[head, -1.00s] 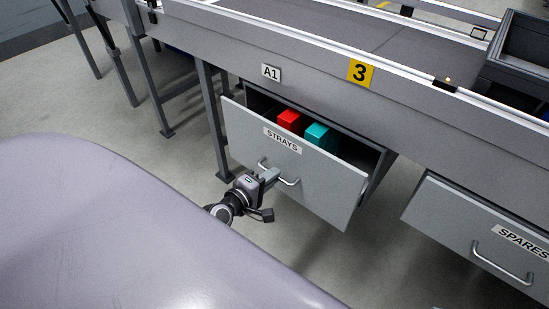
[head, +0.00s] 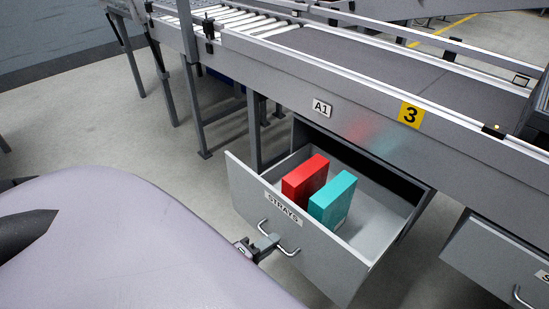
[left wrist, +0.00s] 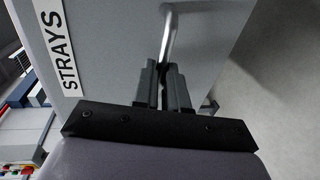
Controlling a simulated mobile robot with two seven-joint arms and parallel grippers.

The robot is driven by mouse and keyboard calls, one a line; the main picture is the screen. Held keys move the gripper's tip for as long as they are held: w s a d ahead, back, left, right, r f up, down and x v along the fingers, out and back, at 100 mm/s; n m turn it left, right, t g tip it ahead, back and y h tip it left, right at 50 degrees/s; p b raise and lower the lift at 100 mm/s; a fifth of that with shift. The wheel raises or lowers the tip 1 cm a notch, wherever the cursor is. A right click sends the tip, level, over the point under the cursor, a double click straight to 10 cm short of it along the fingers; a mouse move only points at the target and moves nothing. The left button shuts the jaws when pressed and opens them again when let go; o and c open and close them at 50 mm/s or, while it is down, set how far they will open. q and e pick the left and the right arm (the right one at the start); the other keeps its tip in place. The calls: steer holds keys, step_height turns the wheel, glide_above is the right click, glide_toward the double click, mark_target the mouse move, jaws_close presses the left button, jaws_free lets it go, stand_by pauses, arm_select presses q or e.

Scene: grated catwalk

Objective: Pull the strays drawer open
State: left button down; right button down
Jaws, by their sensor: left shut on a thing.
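The strays drawer (head: 325,258) stands well open under the conveyor, its grey front carrying the STRAYS label (head: 283,208) and a silver bar handle (head: 284,241). A red box (head: 305,180) and a teal box (head: 332,200) stand upright inside it, with bare drawer floor to their right. My left gripper (head: 268,243) is shut on the handle, near its left part. The left wrist view also shows the two fingers (left wrist: 164,88) closed around the handle bar (left wrist: 170,38), in front of the drawer front. My right gripper is not in view.
The conveyor frame (head: 350,120) with plates A1 and 3 runs above the drawer. A spares drawer (head: 500,265) is at the right, partly cut off. Frame legs (head: 190,85) stand at the left. Bare floor lies at the left.

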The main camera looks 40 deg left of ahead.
arm_select(q)
steer(key=shift+s, duration=0.7)
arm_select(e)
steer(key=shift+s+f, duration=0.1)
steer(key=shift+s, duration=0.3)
arm_select(q)
steer(key=c, duration=1.2)
jaws_free()
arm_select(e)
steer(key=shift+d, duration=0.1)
arm_select(q)
steer(key=shift+s+r, duration=0.1)
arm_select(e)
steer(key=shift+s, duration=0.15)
